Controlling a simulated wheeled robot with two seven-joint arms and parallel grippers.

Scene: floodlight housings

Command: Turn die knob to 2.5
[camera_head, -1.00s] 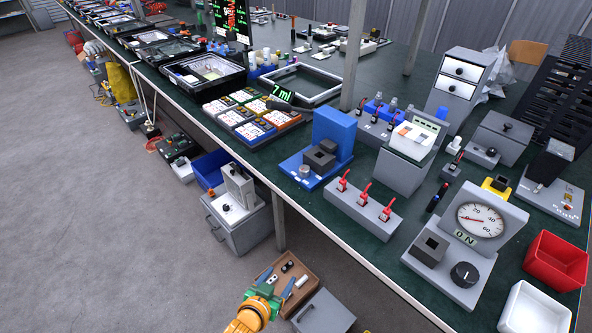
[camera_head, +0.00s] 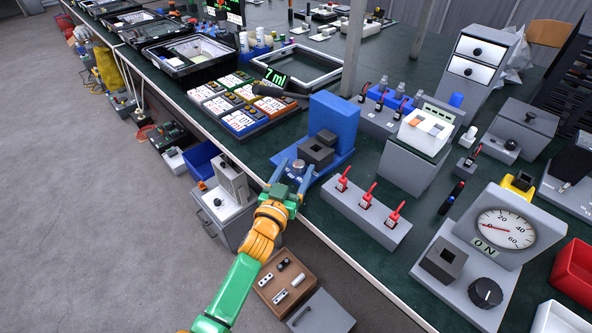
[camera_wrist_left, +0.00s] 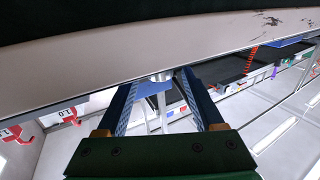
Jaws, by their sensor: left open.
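A blue fixture (camera_head: 331,125) with a dark grey block stands near the table's front edge. A small silver knob (camera_head: 298,165) sits on its blue base. My left gripper (camera_head: 295,171) is open at this knob, one finger on each side of it in the head view. In the left wrist view the silver knob (camera_wrist_left: 160,77) shows between and just beyond the two open fingertips (camera_wrist_left: 157,75); I cannot tell whether they touch it. A black knob (camera_head: 485,292) is on a grey unit with a round gauge (camera_head: 504,229) at the right. No 2.5 mark is readable. My right gripper is not in view.
A grey bar with red switches (camera_head: 367,200) stands right of the blue fixture. A brown tray (camera_head: 300,263) with small parts is below the table edge.

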